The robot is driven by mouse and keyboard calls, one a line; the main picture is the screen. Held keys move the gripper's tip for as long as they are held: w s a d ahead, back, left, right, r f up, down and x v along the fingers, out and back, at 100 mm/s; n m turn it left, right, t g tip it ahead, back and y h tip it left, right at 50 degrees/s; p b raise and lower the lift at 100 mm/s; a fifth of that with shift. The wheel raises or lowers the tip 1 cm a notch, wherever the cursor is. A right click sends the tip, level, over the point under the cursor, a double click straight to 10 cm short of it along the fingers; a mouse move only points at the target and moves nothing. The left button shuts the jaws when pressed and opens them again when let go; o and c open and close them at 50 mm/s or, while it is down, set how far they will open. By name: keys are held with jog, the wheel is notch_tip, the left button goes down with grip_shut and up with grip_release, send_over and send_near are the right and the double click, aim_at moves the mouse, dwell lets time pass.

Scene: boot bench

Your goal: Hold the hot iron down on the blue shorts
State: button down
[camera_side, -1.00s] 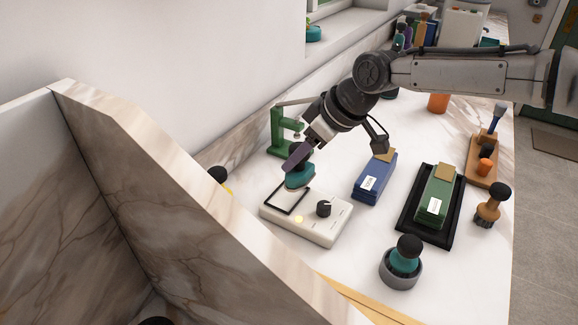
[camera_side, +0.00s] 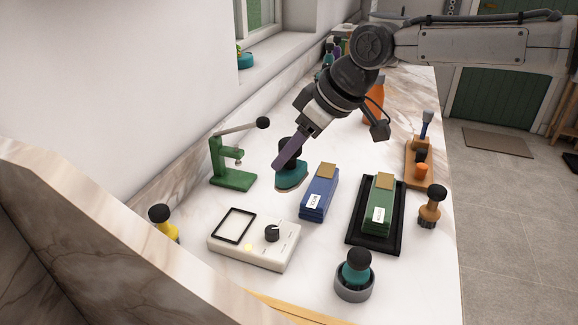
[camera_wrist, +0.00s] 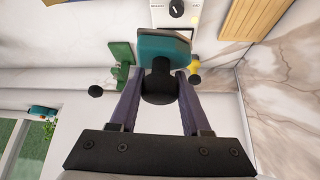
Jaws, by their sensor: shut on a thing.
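The teal iron (camera_side: 291,178) with a black knob hangs in my gripper (camera_side: 288,154), which is shut on the knob. In the wrist view the iron (camera_wrist: 165,47) sits between the two purple fingers of my gripper (camera_wrist: 158,78). The iron is just left of the blue shorts (camera_side: 316,204), apart from them, and seems to be above the bench; its exact height is hard to tell. The blue shorts look like a folded stack with a white label and a tan block at the far end.
A white heating plate (camera_side: 253,243) with a black frame, dial and lit lamp stands front left. A green lever press (camera_side: 232,172) is behind left. Green folded cloth (camera_side: 380,205) lies on a black tray (camera_side: 362,238). A teal, black-knobbed tool (camera_side: 356,270) stands in front.

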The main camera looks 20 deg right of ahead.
jog(key=shift+w+d+f+m+t+h, duration=0.3)
jog(key=shift+w+d+f+m, duration=0.45)
jog(key=shift+w+d+f, duration=1.45)
jog(key=shift+w+d+f+m+t+h, duration=0.1)
jog(key=shift+w+d+f+m+h, duration=0.5)
jog(key=shift+w+d+f, duration=1.55)
jog(key=shift+w+d+f+m+t+h, duration=0.2)
jog(key=shift+w+d+f+m, duration=0.75)
jog(key=shift+w+d, duration=2.35)
jog(key=shift+s+d+f, duration=0.4)
jog(key=shift+s+f, duration=0.05)
jog(key=shift+f, duration=0.2)
jog(key=shift+s+d+f, duration=0.4)
jog(key=shift+f, duration=0.2)
